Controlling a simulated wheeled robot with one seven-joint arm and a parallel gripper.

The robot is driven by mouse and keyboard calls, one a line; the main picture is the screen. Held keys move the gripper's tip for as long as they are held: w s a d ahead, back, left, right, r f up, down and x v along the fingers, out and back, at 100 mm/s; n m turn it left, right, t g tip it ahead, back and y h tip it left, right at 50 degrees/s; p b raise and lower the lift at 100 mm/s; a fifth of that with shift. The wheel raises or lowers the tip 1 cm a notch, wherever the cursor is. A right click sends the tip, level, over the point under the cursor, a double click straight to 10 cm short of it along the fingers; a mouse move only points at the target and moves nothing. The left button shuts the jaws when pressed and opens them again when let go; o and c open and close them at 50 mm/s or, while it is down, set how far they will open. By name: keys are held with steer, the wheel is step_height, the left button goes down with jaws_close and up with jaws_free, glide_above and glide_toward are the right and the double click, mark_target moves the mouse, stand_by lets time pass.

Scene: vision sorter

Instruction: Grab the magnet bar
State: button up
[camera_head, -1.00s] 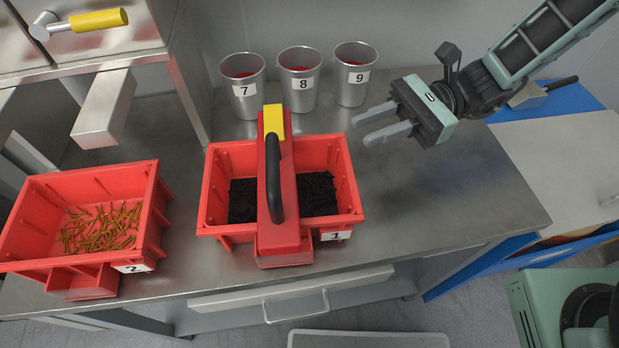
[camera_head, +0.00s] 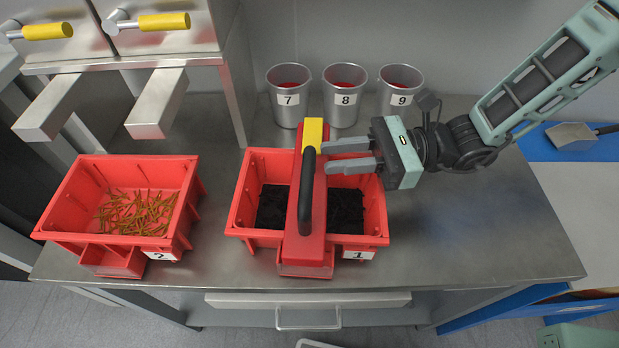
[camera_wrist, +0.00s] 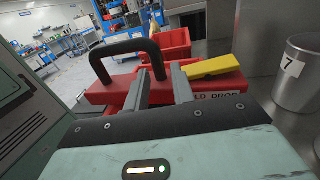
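The magnet bar is a red bar (camera_head: 305,238) with a black arched handle (camera_head: 306,190) and a yellow end piece (camera_head: 313,132). It lies across the top of red bin 1 (camera_head: 374,200), which holds dark material. My gripper (camera_head: 325,157) is at the right side of the bar, near its yellow end. In the wrist view, the two grey fingers (camera_wrist: 161,85) are apart with a gap between them.
Red bin 2 (camera_head: 75,205) with brass-coloured pieces stands at the left. Metal cups 7 (camera_head: 289,115), 8 (camera_head: 345,115) and 9 (camera_head: 401,100) stand behind bin 1. The steel table (camera_head: 470,215) is clear at the right. A scoop (camera_head: 572,137) lies at the far right.

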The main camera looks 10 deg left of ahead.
mark_target(309, 161)
steer(key=p+x, duration=0.1)
steer(key=x, duration=0.4)
steer(key=shift+s+f, duration=0.1)
steer(key=shift+s, duration=0.05)
jaws_close()
